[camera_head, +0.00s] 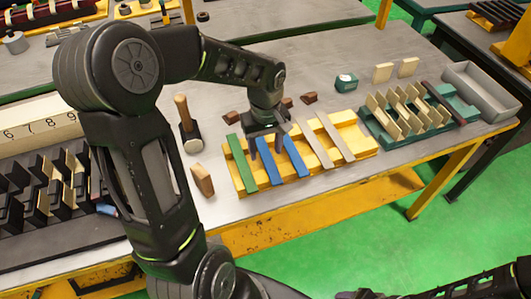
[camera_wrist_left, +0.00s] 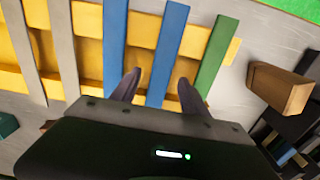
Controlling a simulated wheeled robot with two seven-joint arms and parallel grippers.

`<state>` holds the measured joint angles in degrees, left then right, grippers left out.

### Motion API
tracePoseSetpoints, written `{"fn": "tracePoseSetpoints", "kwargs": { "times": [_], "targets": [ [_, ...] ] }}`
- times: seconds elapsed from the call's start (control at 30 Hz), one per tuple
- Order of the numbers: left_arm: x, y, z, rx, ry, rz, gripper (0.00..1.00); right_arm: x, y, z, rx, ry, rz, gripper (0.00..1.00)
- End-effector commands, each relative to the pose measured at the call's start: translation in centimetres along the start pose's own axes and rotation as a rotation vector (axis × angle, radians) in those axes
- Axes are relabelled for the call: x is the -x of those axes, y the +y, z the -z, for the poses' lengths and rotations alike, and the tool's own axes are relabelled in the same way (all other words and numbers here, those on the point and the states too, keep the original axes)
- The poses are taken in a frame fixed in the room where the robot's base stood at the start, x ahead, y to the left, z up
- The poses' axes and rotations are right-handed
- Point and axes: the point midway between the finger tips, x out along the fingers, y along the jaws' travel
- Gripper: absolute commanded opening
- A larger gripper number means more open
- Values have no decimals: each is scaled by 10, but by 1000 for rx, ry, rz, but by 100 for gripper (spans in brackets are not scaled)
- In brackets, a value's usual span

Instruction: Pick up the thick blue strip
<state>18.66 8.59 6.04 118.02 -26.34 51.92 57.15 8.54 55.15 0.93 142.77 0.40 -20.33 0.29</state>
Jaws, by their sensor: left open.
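Two blue strips lie across the yellow rack (camera_head: 247,185): one beside the green strip (camera_head: 242,165), the other nearer the grey strips (camera_head: 312,146). I cannot tell which blue strip is thicker. My left gripper (camera_head: 266,149) is open and points down over the blue strip beside the green one (camera_head: 269,168). In the left wrist view its fingers (camera_wrist_left: 158,90) stand on either side of that blue strip (camera_wrist_left: 166,50), with nothing held. The other blue strip (camera_head: 297,160) lies just outside one finger; it also shows in the wrist view (camera_wrist_left: 115,40). My right gripper is not visible.
Small brown blocks (camera_head: 309,98) lie behind the rack. At right are a green rack of tan plates (camera_head: 405,110) and a grey bin (camera_head: 482,92).

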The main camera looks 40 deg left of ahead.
Motion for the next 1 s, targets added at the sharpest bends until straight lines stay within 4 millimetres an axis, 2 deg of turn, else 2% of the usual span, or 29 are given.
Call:
{"fn": "tracePoseSetpoints", "kwargs": {
  "times": [0.3, 0.9, 1.0],
  "targets": [
    [0, 0, 0, 0, 0, 0, 51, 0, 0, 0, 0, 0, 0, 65],
    [0, 0, 0, 0, 0, 0, 2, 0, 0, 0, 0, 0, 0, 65],
    [0, 0, 0, 0, 0, 0, 0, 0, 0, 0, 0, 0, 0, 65]
  ]
}}
